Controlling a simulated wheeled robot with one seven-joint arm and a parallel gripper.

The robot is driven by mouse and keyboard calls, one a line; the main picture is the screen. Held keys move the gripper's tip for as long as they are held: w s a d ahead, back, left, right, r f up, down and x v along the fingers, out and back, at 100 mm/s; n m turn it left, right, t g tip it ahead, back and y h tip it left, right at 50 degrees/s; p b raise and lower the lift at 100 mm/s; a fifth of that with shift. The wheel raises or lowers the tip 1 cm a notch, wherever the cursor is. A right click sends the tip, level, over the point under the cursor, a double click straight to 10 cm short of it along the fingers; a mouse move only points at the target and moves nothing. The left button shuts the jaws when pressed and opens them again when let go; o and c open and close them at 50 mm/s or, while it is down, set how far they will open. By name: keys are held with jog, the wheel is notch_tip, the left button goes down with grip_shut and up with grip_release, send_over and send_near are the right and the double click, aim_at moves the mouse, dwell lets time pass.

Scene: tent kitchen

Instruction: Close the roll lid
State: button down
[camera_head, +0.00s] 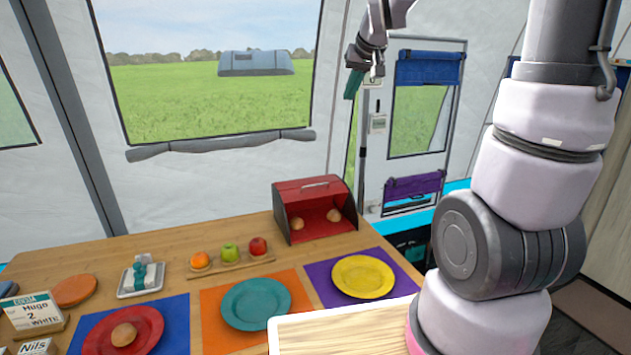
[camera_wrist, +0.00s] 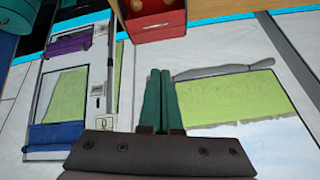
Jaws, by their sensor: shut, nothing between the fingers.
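A red bread box (camera_head: 300,228) stands at the back right of the wooden table in the head view. Its front is open and its roll lid (camera_head: 306,187), with a silver handle, is up at the top. Two bread rolls (camera_head: 333,215) lie inside. The box also shows at the top edge of the wrist view (camera_wrist: 158,26), partly cut off. My gripper (camera_head: 351,86) has green fingers and hangs high above the box, slightly to its right, touching nothing. In the wrist view the fingers (camera_wrist: 160,74) are together and empty.
Red, teal and yellow plates (camera_head: 362,277) sit on coloured mats along the table's front. A small board (camera_head: 231,264) with an orange and two apples lies left of the box. A tent window (camera_head: 210,100) is behind. The air between gripper and box is clear.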

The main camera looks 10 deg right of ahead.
jog(key=w+a+f+n, duration=0.1)
jog(key=w+f, duration=0.4)
jog(key=w, duration=0.3)
jog(key=w+f+n, duration=0.1)
jog(key=w+f, duration=0.5)
jog(key=w, duration=0.1)
jog(key=n+t, duration=0.1)
send_over(315, 191)
jog(key=w, duration=0.2)
jog(key=shift+y, duration=0.3)
jog(key=f, duration=2.4)
jog(key=shift+w+a+f, duration=0.1)
jog(key=shift+a+f, duration=0.15)
jog(key=shift+a, duration=0.1)
jog(key=shift+s+d+f, duration=0.15)
jog(key=shift+s+f, duration=0.05)
jog(key=shift+s, duration=0.3)
jog(key=shift+s+d+f, duration=0.15)
jog(key=shift+s, duration=0.35)
jog(key=shift+s+f, duration=0.45)
jog(key=shift+s, duration=0.35)
jog(key=shift+d+f+t, duration=0.1)
jog(key=shift+t, duration=0.2)
